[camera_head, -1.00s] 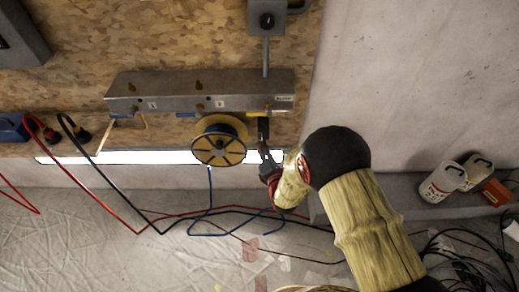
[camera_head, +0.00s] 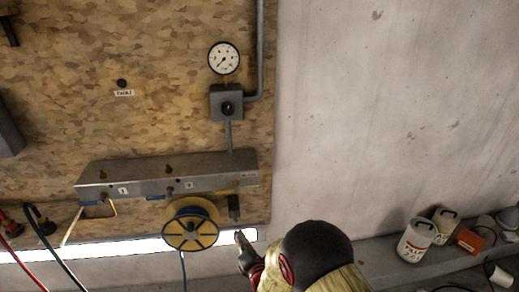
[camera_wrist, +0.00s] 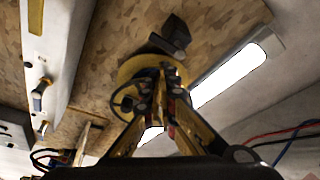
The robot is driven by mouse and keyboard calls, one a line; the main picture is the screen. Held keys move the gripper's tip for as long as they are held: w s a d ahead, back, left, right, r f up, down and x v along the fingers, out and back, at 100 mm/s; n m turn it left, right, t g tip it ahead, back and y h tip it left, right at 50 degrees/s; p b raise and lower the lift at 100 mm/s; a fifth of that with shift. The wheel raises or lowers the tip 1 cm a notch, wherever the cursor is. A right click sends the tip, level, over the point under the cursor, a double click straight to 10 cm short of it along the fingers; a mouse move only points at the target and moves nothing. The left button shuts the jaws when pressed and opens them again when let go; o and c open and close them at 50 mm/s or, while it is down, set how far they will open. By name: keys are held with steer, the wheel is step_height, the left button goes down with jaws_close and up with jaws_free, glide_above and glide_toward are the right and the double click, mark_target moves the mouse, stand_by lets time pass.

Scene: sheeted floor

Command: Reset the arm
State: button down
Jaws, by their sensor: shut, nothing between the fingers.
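My gripper (camera_head: 240,238) is at the lower middle of the head view, just right of the yellow cable reel (camera_head: 190,224) and below the metal rail on the board. Part of it is hidden by my own arm. In the wrist view my gripper (camera_wrist: 164,78) points up at the board, its fingers together and empty. The reel (camera_wrist: 140,66) shows behind the fingers there. I cannot tell the exact gap between fingers and reel.
A metal rail (camera_head: 130,180) with hooks crosses the chipboard wall (camera_head: 110,110). A gauge (camera_head: 224,58) and a grey box (camera_head: 226,102) are above it. A lit tube (camera_head: 130,248) runs below. White containers (camera_head: 416,240) stand on the right ledge. The right wall is bare.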

steer(key=s+d+f+m+g+h, duration=0.35)
steer(key=s+f+m+g, duration=0.2)
steer(key=f+m, duration=0.4)
steer(key=s+d+m+g+h, duration=0.2)
steer(key=s+d+m+g, duration=0.1)
steer(key=s+d+m, duration=0.3)
steer(key=s+d+r+m+p, duration=0.1)
steer(key=s+d+r+m, duration=0.4)
steer(key=r, duration=0.8)
steer(key=s+d+r+m+h+p, duration=0.1)
steer(key=s+d+r+m, duration=0.4)
steer(key=s+d+r, duration=0.4)
steer(key=s+d+r+m+h+p, duration=0.1)
steer(key=s+d+r+m, duration=0.4)
steer(key=r, duration=1.4)
steer(key=s+d, duration=0.3)
steer(key=shift+d+r+p, duration=0.25)
steer(key=shift+d+p, duration=0.05)
steer(key=shift+d, duration=0.1)
steer(key=shift+s, duration=0.1)
